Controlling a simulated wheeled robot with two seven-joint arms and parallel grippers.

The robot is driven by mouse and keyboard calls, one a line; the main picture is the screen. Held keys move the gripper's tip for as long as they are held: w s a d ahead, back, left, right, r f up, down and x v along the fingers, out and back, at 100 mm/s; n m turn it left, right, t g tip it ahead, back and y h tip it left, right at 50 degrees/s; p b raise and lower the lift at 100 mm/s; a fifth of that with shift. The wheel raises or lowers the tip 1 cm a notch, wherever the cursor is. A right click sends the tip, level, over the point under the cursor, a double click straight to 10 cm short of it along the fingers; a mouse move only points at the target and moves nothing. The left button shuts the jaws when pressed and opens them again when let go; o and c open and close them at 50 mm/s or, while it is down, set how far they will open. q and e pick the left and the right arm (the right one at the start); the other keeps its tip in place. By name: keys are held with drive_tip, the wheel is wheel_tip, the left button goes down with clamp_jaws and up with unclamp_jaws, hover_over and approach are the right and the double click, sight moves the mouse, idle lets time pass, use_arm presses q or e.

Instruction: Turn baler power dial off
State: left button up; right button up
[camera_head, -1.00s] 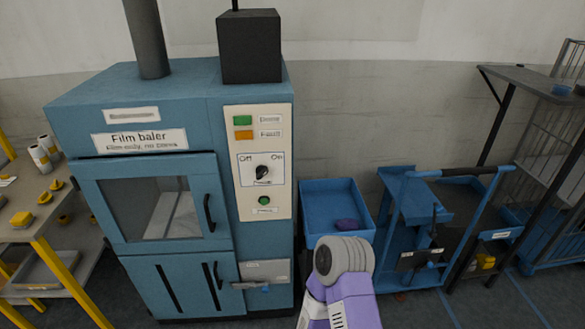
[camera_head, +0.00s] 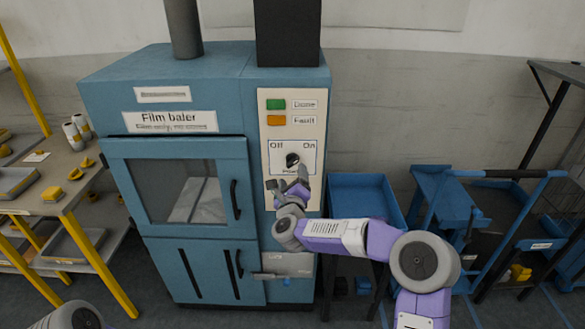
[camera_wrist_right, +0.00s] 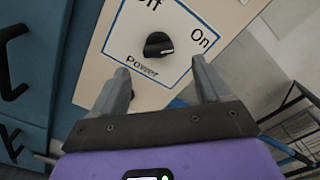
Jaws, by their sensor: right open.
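The film baler (camera_head: 190,90) is a blue cabinet with a cream control panel on its right side. The black power dial (camera_head: 292,160) sits on a white plate between the labels Off and On. In the right wrist view the dial (camera_wrist_right: 158,45) has its white mark turned towards On. My right gripper (camera_head: 287,184) is open and empty, just below the dial. In the right wrist view its fingers (camera_wrist_right: 166,80) point at the panel, with the dial beyond and between them, apart from both. My left gripper is not in view.
A green Done light (camera_head: 276,104) and an orange Fault light (camera_head: 276,120) are above the dial. A blue bin (camera_head: 360,182) and a blue cart (camera_head: 470,225) stand right of the baler. A shelf with yellow parts (camera_head: 50,180) is at left.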

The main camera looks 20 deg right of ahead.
sight(293, 164)
drive_tip(key=shift+x, duration=3.6)
drive_tip(key=shift+f, duration=0.15)
drive_tip(key=shift+c, duration=0.4)
drive_tip(key=c, duration=1)
